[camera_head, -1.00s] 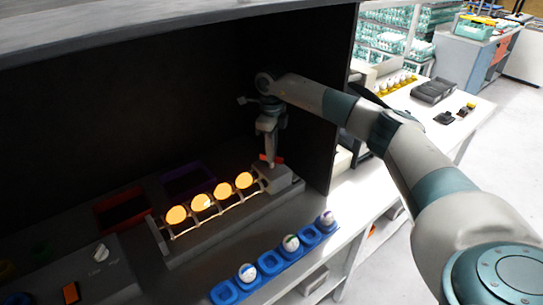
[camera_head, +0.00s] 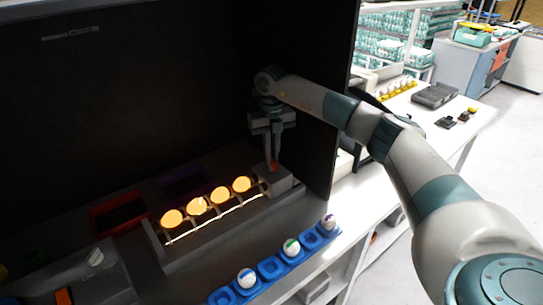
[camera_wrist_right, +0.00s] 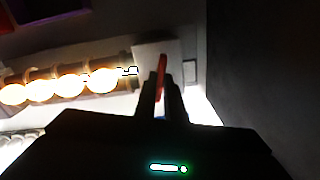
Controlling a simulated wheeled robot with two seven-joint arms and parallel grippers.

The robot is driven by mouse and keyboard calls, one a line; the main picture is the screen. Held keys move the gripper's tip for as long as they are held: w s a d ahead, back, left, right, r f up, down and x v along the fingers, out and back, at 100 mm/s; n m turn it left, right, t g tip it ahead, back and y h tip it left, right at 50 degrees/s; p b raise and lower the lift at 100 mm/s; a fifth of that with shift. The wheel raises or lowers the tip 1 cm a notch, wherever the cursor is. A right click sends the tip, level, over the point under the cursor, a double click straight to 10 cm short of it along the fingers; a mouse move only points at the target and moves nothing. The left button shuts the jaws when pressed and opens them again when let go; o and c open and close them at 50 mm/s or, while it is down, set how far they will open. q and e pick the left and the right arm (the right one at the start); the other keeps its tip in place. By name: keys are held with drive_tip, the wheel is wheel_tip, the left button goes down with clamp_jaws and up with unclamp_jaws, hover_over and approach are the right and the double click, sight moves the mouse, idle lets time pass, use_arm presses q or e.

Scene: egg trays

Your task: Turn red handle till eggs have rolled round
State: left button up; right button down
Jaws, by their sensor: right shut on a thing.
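The red handle (camera_wrist_right: 161,64) stands between the fingers of my right gripper (camera_wrist_right: 162,98) in the right wrist view. In the head view the right gripper (camera_head: 272,162) points down at the right end of the roller unit, shut on the handle, and only a little red shows. Several glowing orange eggs (camera_head: 197,206) lie in a row on the rollers, left of the handle. They also show bright in the right wrist view (camera_wrist_right: 70,84). The grey roller unit (camera_head: 225,228) sits in the dark booth. My left gripper is not in view.
A blue tray (camera_head: 270,267) with several marked white eggs lies in front of the roller unit. A red bin (camera_head: 118,213) and a purple bin (camera_head: 185,182) stand behind it. The booth's dark side wall (camera_head: 330,110) is close to the right of my gripper.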

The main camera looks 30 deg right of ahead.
drive_tip(key=shift+r+m, duration=0.15)
drive_tip(key=shift+m, duration=0.25)
drive_tip(key=c, duration=1.8)
unclamp_jaws()
drive_tip(key=shift+c, duration=0.2)
